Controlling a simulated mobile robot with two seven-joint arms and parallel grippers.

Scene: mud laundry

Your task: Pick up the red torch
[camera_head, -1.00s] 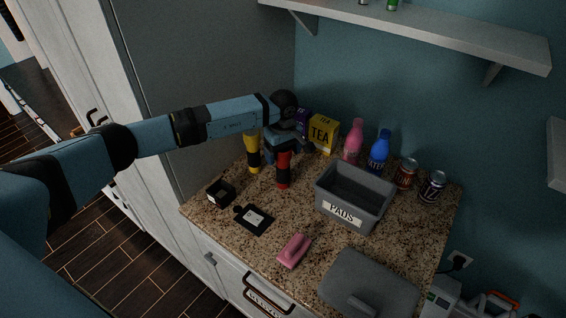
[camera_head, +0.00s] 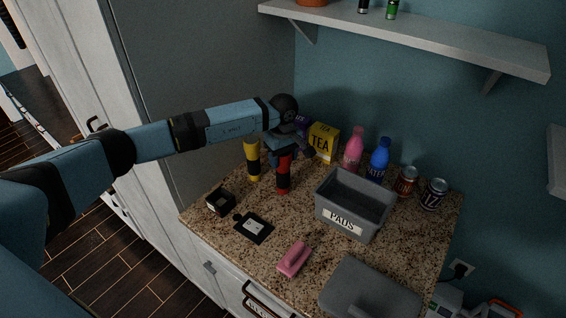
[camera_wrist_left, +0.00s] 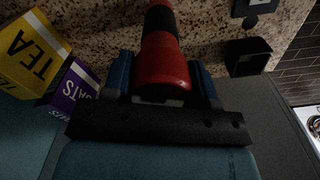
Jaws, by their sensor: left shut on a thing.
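The red torch (camera_head: 283,181) stands upright on the granite counter, red with a dark band, with its top hidden by my left gripper (camera_head: 284,155) in the head view. In the left wrist view the red torch (camera_wrist_left: 161,62) lies between the two blue fingers of my left gripper (camera_wrist_left: 164,80), which is shut on it. In the head view I cannot tell whether its base touches the counter. My right gripper is not in view.
A yellow torch (camera_head: 253,165) stands close left of the red one. Behind are a TEA box (camera_head: 322,143) and a purple box (camera_head: 303,124). A grey PADS bin (camera_head: 337,220), bottles and cans stand to the right. A black open box (camera_head: 220,203) and pink brush (camera_head: 294,259) lie in front.

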